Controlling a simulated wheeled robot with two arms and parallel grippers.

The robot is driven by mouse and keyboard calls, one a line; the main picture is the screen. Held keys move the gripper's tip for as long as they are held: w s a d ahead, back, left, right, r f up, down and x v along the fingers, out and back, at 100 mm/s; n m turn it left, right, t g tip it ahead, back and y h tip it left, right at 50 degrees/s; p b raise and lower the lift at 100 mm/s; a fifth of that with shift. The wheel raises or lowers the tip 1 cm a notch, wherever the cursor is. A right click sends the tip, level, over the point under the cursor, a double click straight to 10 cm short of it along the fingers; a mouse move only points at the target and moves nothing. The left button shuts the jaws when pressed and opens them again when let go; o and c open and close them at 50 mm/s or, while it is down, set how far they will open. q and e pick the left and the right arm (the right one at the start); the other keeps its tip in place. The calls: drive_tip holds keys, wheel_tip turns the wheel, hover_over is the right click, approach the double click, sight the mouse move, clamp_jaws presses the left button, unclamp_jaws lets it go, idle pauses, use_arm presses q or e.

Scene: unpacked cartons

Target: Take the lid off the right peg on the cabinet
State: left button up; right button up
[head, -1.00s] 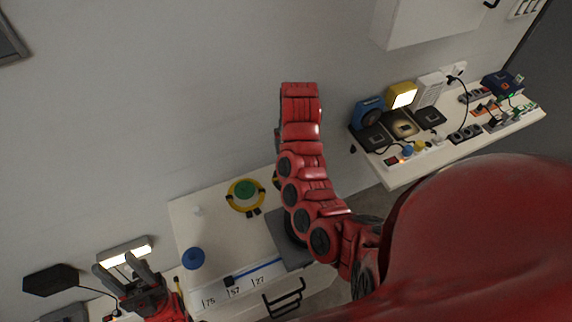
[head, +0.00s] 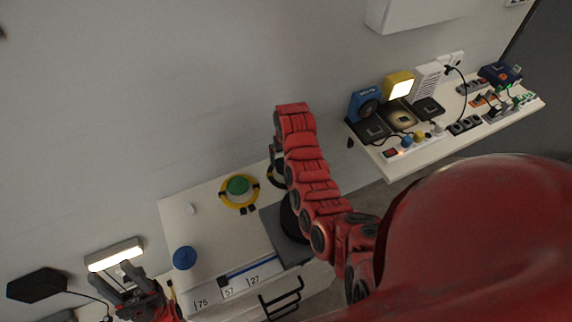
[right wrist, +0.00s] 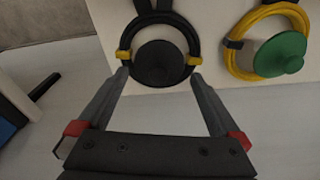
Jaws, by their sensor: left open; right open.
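The black lid (right wrist: 158,63) sits in the middle of a black cable coil (right wrist: 189,38) with yellow ties in the right wrist view; its peg is hidden beneath it. My right gripper (right wrist: 159,76) is open, with one fingertip at each side of the lid's near half; contact cannot be told. In the head view my right arm hides this gripper and the lid. A green lid (head: 238,185) sits inside a yellow coil (head: 225,198) on the cabinet (head: 205,222), left of the black coil. My left gripper (head: 127,275) is open at the lower left.
A blue knob (head: 185,258) and a small white peg (head: 190,210) stand on the cabinet's left part. A grey plate with a black round thing (head: 289,222) lies beside my right arm. A lit lamp (head: 115,254) is near my left gripper. A crowded shelf (head: 395,172) is at right.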

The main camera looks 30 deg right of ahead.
drive_tip(key=shift+w+d+f+p, duration=0.15)
drive_tip(key=shift+f+p, duration=0.15)
drive_tip(key=shift+f, duration=0.5)
drive_tip(key=shift+w+f+p, duration=0.15)
drive_tip(key=shift+f+p, duration=0.1)
drive_tip(key=shift+f, duration=0.5)
drive_tip(key=c, duration=1)
